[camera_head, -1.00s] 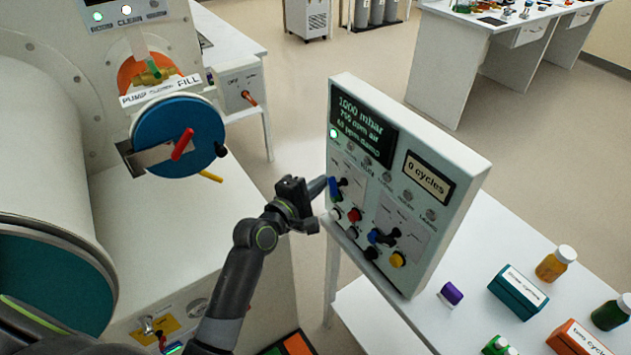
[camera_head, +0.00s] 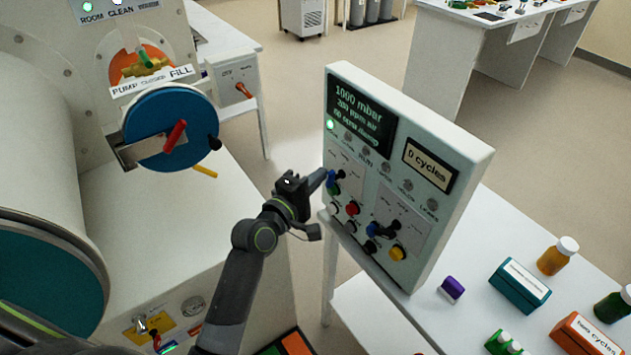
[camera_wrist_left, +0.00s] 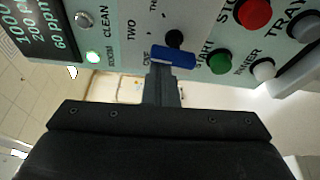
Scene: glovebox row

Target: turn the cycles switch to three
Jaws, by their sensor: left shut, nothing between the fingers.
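The cycles switch (camera_head: 341,174) is a blue bar on a black hub, at the left of the upright control panel (camera_head: 448,215). In the left wrist view the blue bar (camera_wrist_left: 172,58) lies just past my fingertips, its left end by the lowest label, which seems to read ONE. The labels TWO and THREE, partly cut off, stand above it. My left gripper (camera_head: 325,178) is shut with nothing held; its tips (camera_wrist_left: 162,72) are at the bar, touching or nearly so. The panel's display (camera_head: 429,164) reads 0 cycles. My right gripper is not in view.
Red, green (camera_wrist_left: 220,62) and white buttons sit close beside the switch. A second blue-and-black switch (camera_head: 383,230) is lower right. The table bears a purple-capped item (camera_head: 451,289), boxes and bottles. A blue round door (camera_head: 172,130) stands left.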

